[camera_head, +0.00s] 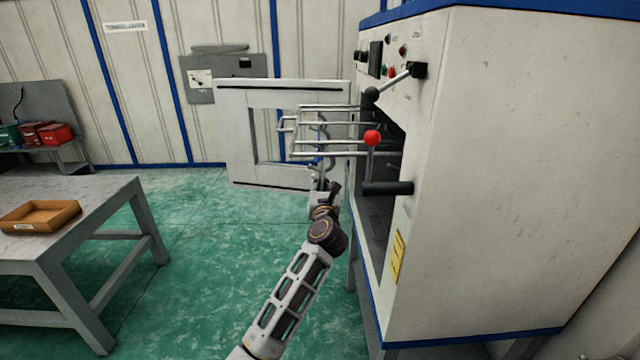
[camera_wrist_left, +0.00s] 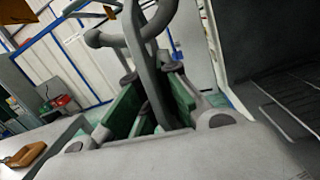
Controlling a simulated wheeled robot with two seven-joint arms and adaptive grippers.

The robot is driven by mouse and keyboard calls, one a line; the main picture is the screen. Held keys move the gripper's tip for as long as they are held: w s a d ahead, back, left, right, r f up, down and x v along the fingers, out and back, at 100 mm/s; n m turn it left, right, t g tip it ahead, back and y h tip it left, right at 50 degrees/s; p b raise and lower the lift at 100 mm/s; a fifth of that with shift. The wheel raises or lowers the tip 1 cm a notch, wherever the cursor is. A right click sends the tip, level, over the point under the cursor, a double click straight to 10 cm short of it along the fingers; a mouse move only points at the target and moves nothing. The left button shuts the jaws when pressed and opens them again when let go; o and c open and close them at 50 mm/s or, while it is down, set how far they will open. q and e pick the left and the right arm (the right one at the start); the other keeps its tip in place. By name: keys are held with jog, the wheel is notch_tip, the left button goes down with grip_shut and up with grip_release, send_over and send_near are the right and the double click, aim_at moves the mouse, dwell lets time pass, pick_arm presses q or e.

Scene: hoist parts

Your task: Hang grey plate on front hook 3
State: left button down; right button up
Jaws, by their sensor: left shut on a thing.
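My left gripper (camera_head: 324,188) is in front of the machine's opening, just below the wire rack (camera_head: 325,152). It is shut on a slim grey part with a curved, hook-like end, which I take to be the grey plate (camera_head: 322,130). In the left wrist view the grey plate (camera_wrist_left: 140,50) rises from between the green-padded jaws of the left gripper (camera_wrist_left: 150,118). Its curved part overlaps the rack's rods in the head view. I cannot tell whether it touches a hook, nor which hook is front hook 3. My right gripper is not in view.
The white machine (camera_head: 500,180) stands close on the right, with a red-balled lever (camera_head: 372,138) and black handles at its front. An open pale square frame (camera_head: 233,130) stands behind the rack. A table (camera_head: 90,190) with an orange tray (camera_head: 40,228) is at left. The green floor between is clear.

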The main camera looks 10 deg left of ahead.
pick_arm(q)
jog(key=shift+f, duration=0.3)
dwell(0.6)
dwell(0.4)
jog(key=c, duration=1.6)
grip_release()
jog(key=shift+s, duration=0.1)
jog(key=shift+o, duration=0.2)
jog(key=shift+f, duration=0.25)
jog(key=shift+s+d, duration=0.1)
jog(key=shift+s, duration=0.05)
jog(key=v, duration=0.7)
jog(key=shift+s+r, duration=0.15)
jog(key=shift+s, duration=0.1)
